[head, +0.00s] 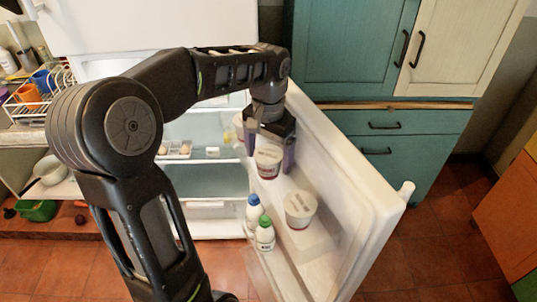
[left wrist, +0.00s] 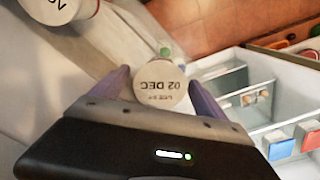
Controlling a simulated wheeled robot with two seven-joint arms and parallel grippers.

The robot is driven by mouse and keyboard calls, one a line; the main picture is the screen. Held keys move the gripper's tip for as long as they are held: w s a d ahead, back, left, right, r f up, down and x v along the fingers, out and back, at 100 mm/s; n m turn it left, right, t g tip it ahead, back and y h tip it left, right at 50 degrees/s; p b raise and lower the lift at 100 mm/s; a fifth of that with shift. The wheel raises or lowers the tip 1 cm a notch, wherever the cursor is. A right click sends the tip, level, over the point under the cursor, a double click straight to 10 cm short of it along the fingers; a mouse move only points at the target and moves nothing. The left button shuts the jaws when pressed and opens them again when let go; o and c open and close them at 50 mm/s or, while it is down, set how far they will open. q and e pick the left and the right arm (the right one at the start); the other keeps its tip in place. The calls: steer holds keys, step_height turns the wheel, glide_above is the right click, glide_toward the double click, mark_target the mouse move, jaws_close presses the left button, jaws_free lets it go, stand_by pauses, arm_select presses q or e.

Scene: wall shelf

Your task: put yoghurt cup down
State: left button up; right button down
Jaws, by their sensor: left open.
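A white yoghurt cup (head: 268,162) with a dark red band is at the fridge door's shelf, between the two purple fingers of my left gripper (head: 270,156). In the left wrist view its lid (left wrist: 160,85), printed "02 DEC", shows between the open fingers (left wrist: 161,92), with a gap at least on the right side. The cup looks upright; its base contact with the shelf is hard to make out. A larger white cup (head: 300,209) stands nearer on the door shelf and also shows in the left wrist view (left wrist: 58,8). My right gripper is not in view.
The open fridge door (head: 365,205) has a raised outer wall beside the cups. A blue-capped bottle (head: 254,213) and a green-capped bottle (head: 265,236) stand left of the larger cup. Another pale cup (head: 238,120) is partly hidden behind my gripper. Fridge shelves lie left.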

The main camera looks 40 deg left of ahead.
mark_target(269, 154)
arm_select(q)
steer(key=shift+r, duration=0.1)
steer(key=shift+r, duration=0.2)
step_height(269, 154, up, 5)
steer(key=shift+f+b, duration=0.1)
steer(key=shift+b, duration=0.2)
step_height(269, 154, up, 3)
steer(key=shift+f+p, duration=0.2)
steer(key=shift+p, duration=0.8)
steer(key=shift+f, duration=0.1)
